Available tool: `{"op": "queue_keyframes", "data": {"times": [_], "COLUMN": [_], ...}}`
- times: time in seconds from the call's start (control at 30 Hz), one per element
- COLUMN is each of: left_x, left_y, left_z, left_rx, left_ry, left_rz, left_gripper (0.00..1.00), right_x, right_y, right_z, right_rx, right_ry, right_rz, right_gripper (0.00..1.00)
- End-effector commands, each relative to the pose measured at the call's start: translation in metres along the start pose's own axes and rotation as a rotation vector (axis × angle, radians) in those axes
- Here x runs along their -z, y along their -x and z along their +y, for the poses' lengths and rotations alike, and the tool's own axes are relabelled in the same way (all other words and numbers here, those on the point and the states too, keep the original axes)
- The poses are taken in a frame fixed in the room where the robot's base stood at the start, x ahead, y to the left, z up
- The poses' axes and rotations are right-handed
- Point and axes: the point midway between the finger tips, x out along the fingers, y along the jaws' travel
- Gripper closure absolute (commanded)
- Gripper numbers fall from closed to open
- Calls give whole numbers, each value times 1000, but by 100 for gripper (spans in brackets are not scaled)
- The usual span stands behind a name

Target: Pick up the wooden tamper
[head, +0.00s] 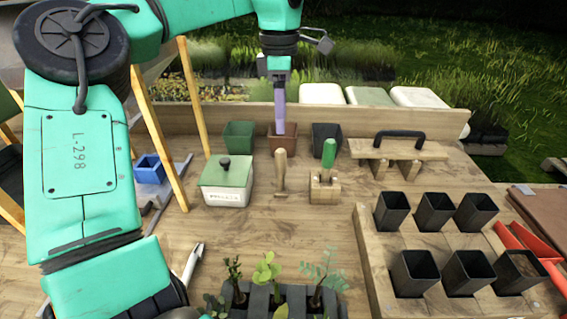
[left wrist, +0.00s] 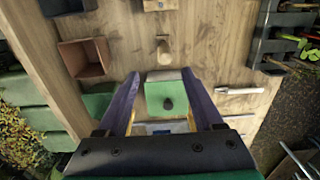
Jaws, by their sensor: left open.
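The wooden tamper (head: 281,172) stands upright on the wooden bench, between a green-lidded box and a wooden block with a green-handled tool. It also shows in the left wrist view (left wrist: 163,50), beyond the fingertips. My left gripper (head: 279,128) is above the bench, behind the tamper as the head view sees it, with its purple fingers in front of the brown pot. In the left wrist view the left gripper's fingers (left wrist: 160,76) are spread and hold nothing. The tamper is apart from them. My right gripper is in neither view.
The green-lidded box (head: 227,181) stands close left of the tamper; the block (head: 325,189) stands close right. Behind are a green pot (head: 239,136), the brown pot (head: 290,140) and a black pot (head: 326,138). Seedlings (head: 268,269) stand in front. Bare bench lies between.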

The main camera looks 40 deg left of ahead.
Motion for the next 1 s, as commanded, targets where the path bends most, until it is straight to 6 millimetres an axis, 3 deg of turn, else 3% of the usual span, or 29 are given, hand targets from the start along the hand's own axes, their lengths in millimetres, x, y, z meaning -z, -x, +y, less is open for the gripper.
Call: {"op": "queue_keyframes", "data": {"times": [0.13,0.37,0.57,0.7,0.8,1.0], "left_x": [0,0,0,0,0,0], "left_y": [-20,-76,-103,-131,-143,-145], "left_z": [-3,-3,-3,-4,-3,-2], "left_rx": [4,5,4,5,2,-1], "left_ry": [-12,-10,-9,-9,-7,-7], "left_rz": [16,13,13,13,12,11], "left_gripper": [32,32,32,32,32,32], "right_x": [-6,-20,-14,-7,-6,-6], "right_y": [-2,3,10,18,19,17], "right_z": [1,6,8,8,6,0], "right_rx": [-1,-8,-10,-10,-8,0], "right_ry": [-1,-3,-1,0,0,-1], "right_rz": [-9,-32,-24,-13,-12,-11], "right_gripper": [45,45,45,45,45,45]}}
